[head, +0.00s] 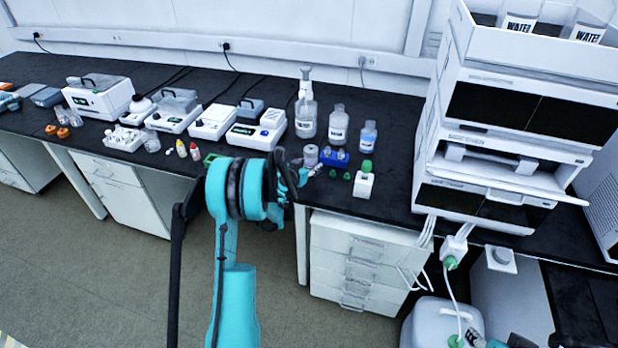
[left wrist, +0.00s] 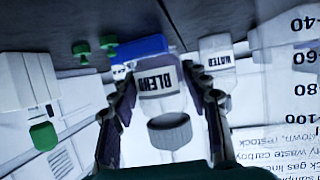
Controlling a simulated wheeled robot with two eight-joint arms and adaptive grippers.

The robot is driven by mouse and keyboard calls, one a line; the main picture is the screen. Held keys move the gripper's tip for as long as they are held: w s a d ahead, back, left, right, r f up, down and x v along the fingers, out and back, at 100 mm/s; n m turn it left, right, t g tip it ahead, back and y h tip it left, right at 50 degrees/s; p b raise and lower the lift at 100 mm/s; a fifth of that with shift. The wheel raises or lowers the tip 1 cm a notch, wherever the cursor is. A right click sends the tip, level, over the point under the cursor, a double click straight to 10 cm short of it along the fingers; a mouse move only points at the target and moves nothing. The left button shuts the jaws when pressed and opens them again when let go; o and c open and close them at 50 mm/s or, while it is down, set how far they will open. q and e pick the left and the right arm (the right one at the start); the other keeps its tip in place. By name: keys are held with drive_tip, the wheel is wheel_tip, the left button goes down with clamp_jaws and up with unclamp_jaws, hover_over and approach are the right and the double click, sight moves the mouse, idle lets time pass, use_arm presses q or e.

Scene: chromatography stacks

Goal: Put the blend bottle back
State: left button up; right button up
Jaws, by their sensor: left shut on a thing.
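The blend bottle (left wrist: 165,100), clear with a white label reading BLEND and a grey cap, is between the fingers of my left gripper (left wrist: 165,115) in the left wrist view, where it appears upside down. The gripper is shut on it. In the head view the left gripper (head: 308,174) is at the front of the dark bench, with the grey-capped bottle (head: 311,154) at its fingers. Its lower part is hidden there, and I cannot tell whether it touches the bench. Part of my right arm shows at the bottom right edge; its jaws are not clear.
A blue rack (head: 334,158) and a white green-capped box (head: 363,184) stand right of the gripper. Larger bottles (head: 338,128) stand behind, one labelled WATER (left wrist: 216,58). The tall instrument stack (head: 468,165) stands right. Some bench left of it is clear.

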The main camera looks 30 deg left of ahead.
use_arm(q)
wheel_tip(320, 180, down, 4)
drive_tip(key=shift+a+f+b, duration=0.15)
drive_tip(key=shift+f+b, duration=0.1)
drive_tip(key=shift+b, duration=0.85)
drive_tip(key=shift+r, duration=0.2)
drive_tip(key=shift+f, duration=0.2)
drive_tip(key=o, duration=1.3)
drive_tip(key=shift+c, duration=0.2)
drive_tip(key=shift+r, duration=0.1)
